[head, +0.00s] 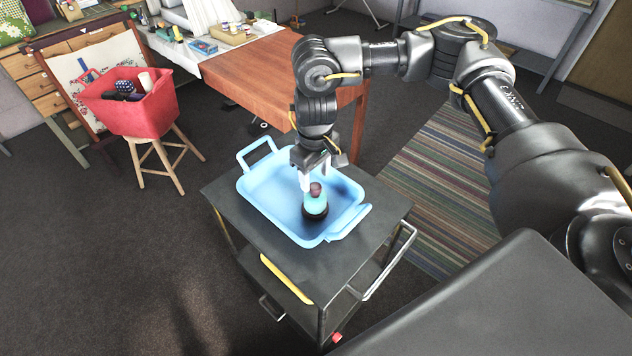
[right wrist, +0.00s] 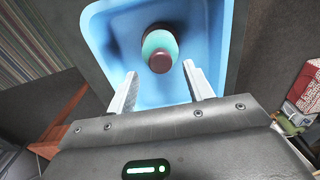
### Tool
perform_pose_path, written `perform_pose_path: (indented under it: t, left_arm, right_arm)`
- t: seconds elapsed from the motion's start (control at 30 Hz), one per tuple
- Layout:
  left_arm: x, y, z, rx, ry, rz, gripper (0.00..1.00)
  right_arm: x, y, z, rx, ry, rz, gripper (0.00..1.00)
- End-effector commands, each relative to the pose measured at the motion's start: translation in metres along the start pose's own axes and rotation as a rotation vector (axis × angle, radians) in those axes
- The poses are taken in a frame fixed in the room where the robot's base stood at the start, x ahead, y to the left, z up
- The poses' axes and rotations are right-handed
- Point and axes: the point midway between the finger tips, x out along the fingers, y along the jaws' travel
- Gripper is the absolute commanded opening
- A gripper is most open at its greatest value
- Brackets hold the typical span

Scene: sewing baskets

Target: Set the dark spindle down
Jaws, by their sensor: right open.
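The dark spindle (head: 315,204), with a dark base, a teal middle and a dark knob on top, stands upright inside the blue basket (head: 268,226) on the cart. In the right wrist view the spindle (right wrist: 158,44) shows beyond the fingertips, seen from its knob end. My right gripper (head: 317,180) is open just above and behind it. In the right wrist view the two pale fingers (right wrist: 161,84) are apart, with nothing between them; the knob lies just ahead of the gap. My left gripper is not in view.
The blue basket has raised walls and handles at its ends. It sits on a dark cart top (head: 262,248) with a side rail (head: 392,268). A red basket (head: 140,112) of sewing things stands on a stool at left. A wooden table (head: 255,75) is behind.

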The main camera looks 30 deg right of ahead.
Motion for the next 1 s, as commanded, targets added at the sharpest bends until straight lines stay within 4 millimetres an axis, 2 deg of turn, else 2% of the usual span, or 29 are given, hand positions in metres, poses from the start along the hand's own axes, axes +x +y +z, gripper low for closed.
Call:
perform_pose_path:
  t: [0.03, 0.2, 0.4, 0.7, 1.0]
  left_arm:
    - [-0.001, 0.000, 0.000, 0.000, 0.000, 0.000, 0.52]
    - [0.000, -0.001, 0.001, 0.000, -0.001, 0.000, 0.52]
    - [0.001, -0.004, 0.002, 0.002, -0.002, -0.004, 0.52]
    - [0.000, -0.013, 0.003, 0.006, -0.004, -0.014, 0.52]
    - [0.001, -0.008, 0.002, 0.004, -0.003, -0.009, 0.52]
  right_arm:
    - [-0.014, 0.001, -0.001, -0.002, 0.005, 0.003, 0.52]
    - [-0.047, 0.000, -0.001, -0.001, 0.004, 0.002, 0.52]
    - [-0.072, 0.000, 0.000, -0.001, 0.002, 0.001, 0.52]
    - [-0.079, 0.000, 0.000, 0.000, -0.001, 0.000, 0.52]
    - [-0.079, 0.000, 0.000, 0.000, -0.001, 0.000, 0.52]
